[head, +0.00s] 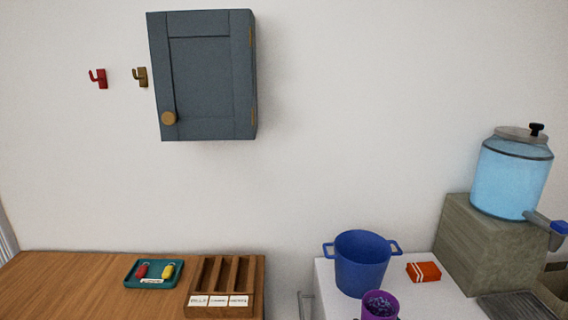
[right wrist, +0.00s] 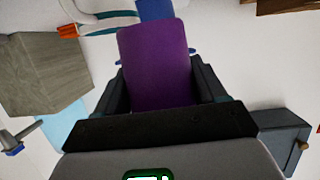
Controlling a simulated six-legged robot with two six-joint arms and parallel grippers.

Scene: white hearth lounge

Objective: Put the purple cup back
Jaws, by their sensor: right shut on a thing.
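The purple cup (head: 379,306) is at the bottom edge of the head view, in front of the blue pot, with its mouth up and a dark speckled filling showing inside. Its lower part is cut off by the frame. In the right wrist view the purple cup (right wrist: 156,60) stands between the two dark fingers of my right gripper (right wrist: 158,82), which is shut on it. I cannot tell from these views whether the cup's base touches the counter. My left gripper is not in view.
A blue two-handled pot (head: 362,264) and an orange box (head: 423,271) stand on the white counter (head: 330,287). A water dispenser (head: 511,175) sits on a grey block (head: 478,240). A teal tray (head: 154,273) and a wooden organizer (head: 226,284) are left. A cabinet (head: 205,80) hangs above.

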